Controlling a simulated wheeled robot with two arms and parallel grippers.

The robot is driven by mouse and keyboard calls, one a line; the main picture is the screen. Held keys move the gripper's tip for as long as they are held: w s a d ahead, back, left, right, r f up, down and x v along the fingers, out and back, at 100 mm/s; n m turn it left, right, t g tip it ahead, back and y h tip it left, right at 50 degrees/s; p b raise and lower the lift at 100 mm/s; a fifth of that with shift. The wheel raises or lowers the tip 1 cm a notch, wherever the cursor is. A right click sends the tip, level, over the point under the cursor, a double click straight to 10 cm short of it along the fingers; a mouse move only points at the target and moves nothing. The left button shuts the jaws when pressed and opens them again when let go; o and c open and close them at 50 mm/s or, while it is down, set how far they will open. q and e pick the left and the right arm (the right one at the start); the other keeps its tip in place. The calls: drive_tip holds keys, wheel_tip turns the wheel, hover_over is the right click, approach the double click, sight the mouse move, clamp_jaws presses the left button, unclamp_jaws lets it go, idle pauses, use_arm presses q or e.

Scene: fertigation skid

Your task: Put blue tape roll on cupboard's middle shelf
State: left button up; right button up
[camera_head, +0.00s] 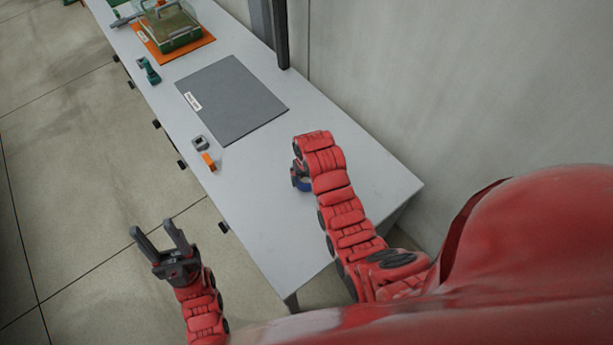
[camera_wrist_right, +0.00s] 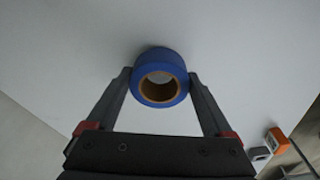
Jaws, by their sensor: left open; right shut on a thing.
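The blue tape roll (camera_wrist_right: 160,62) has a brown cardboard core and is between the two fingers of my right gripper (camera_wrist_right: 160,84) in the right wrist view. The fingers touch it on both sides, and the white table top is behind it. In the head view only a bit of the blue roll (camera_head: 303,184) shows beside my right arm, over the near part of the table. My left gripper (camera_head: 160,240) is open and empty, over the floor left of the table. The cupboard is not in view.
The long white table (camera_head: 255,215) runs along the wall. On it are a grey mat (camera_head: 235,100), a small grey item (camera_head: 200,142), an orange item (camera_head: 209,161), a green tool (camera_head: 149,70) and a green case (camera_head: 172,30) on an orange mat. The floor at left is clear.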

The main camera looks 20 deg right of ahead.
drive_tip(key=shift+f, duration=0.55)
drive_tip(key=o, duration=1.1)
